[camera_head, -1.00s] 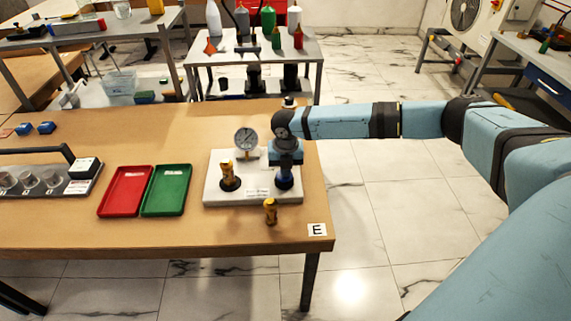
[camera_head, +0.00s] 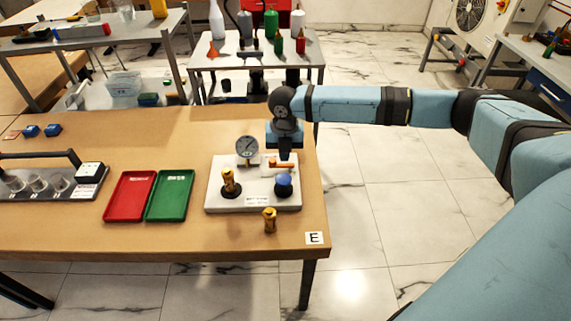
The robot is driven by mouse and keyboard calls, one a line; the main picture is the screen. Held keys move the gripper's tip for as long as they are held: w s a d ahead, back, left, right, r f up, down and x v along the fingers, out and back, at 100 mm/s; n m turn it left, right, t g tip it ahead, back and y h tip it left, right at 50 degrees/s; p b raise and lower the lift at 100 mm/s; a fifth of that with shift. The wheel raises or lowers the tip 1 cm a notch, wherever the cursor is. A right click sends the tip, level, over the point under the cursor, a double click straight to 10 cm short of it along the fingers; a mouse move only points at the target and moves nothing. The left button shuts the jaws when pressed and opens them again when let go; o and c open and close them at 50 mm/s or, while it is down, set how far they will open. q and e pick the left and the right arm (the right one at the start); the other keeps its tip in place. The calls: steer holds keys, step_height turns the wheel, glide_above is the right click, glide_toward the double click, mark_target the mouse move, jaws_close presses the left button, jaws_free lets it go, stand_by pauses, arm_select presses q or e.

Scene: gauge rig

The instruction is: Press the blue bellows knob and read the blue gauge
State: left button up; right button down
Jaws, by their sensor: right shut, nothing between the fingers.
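The blue bellows knob (camera_head: 284,182) stands at the right front of a white rig base (camera_head: 240,205). My right gripper (camera_head: 284,156) points down behind and above the blue knob, shut and empty, apart from the knob. An orange-handled part (camera_head: 282,164) lies just below the fingertips in the picture. A brass-coloured knob (camera_head: 230,182) stands at the base's left. My left gripper is not in view.
A loose brass piece (camera_head: 269,220) stands in front of the base near the table edge. A red tray (camera_head: 129,196) and a green tray (camera_head: 170,195) lie to the left. A grey rack with cups (camera_head: 60,195) is at far left.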

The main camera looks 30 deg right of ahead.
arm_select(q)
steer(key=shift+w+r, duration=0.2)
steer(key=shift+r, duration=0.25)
arm_select(e)
steer(key=shift+r, duration=1.7)
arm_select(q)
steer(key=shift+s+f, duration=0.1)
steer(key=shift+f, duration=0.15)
arm_select(e)
steer(key=shift+d, duration=0.1)
